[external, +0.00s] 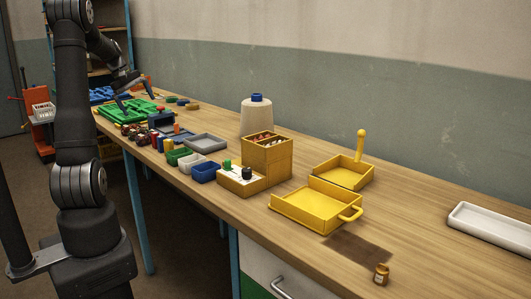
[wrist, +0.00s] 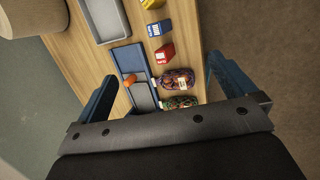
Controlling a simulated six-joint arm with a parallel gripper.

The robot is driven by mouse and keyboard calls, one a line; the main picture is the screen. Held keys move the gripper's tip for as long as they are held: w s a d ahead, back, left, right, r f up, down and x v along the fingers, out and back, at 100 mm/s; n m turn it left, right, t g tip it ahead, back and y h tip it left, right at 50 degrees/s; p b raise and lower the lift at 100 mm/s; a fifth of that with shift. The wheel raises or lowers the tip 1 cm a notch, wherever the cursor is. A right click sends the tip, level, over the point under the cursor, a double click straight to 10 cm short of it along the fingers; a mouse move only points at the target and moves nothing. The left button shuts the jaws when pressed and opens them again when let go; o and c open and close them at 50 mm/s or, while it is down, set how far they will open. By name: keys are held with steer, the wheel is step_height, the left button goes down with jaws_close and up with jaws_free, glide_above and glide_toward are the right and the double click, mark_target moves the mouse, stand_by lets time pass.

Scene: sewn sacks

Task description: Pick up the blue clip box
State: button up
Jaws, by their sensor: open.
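The blue clip box (wrist: 158,28) is a small box with a white label, standing between a yellow box (wrist: 150,4) and a red box (wrist: 164,52) near the top of the wrist view. In the external view this row is small and partly crowded, beside the grey tray. My gripper (wrist: 160,68) is open, its two blue fingers wide apart with nothing held. The blue box lies beyond the fingertips, toward the top of the wrist view. In the external view my gripper (external: 135,94) hangs above the far part of the bench.
Patterned sacks (wrist: 177,82) lie near the red box. A blue tray (wrist: 122,55) with an orange item and a grey tray (wrist: 84,8) lie alongside. The bench's front edge is close.

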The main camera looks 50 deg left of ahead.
steer(key=shift+c, duration=0.4)
steer(key=c, duration=0.9)
